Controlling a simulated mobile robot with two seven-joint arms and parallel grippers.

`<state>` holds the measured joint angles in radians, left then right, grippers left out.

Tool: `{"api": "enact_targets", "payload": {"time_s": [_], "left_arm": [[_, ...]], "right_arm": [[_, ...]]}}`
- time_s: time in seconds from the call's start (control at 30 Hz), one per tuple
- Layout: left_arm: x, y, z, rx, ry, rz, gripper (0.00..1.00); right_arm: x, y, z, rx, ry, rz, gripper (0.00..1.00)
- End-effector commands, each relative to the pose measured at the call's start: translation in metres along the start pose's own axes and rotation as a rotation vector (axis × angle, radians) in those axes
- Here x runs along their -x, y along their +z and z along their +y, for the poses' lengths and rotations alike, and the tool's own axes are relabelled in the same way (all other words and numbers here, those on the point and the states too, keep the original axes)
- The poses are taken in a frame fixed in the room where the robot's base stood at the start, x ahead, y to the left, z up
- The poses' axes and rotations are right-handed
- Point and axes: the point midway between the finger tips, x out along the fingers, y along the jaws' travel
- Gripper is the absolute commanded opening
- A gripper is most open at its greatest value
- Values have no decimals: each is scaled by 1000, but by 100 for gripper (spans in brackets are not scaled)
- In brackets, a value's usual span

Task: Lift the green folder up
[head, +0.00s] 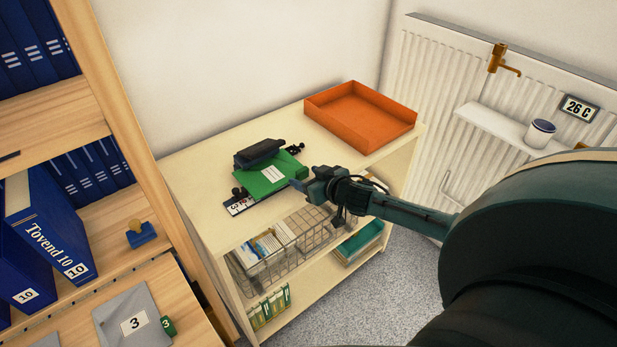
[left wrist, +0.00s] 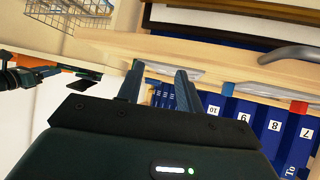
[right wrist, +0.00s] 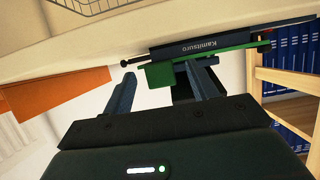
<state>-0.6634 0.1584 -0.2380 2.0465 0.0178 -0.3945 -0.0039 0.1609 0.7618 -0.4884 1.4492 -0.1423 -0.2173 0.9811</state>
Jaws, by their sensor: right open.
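The green folder (head: 270,177) lies on the top of a cream shelf unit in the head view, with a dark object (head: 260,152) on part of it. In the right wrist view a green part of it (right wrist: 160,75) shows beside a dark bar lettered "Kamitsuro" (right wrist: 205,47). My right gripper (head: 305,184) is open, close by the folder's right side; its fingers (right wrist: 163,82) stand apart with the green part showing between or just beyond them. Contact cannot be told. My left gripper (left wrist: 160,82) is open and empty in its wrist view, away from the folder.
An orange tray (head: 360,117) stands at the back right of the cream unit (head: 215,160). Below its top is a wire basket (head: 285,248) with papers. A wooden bookcase (head: 55,115) with blue binders is at left. A radiator (head: 440,80) and a small shelf with a cup (head: 540,132) are at right.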

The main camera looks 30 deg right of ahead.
Motion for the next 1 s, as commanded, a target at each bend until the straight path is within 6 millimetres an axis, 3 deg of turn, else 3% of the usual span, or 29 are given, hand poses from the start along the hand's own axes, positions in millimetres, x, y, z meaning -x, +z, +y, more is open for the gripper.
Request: {"api": "enact_targets", "payload": {"time_s": [0.07,0.67,1.0], "left_arm": [[0,0,0,0,0,0,36],[0,0,-1,0,-2,0,36],[2,-1,-1,0,-3,-1,36]], "right_arm": [[0,0,0,0,0,0,58],[0,0,0,0,0,0,9],[1,0,0,1,-1,-1,9]]}}
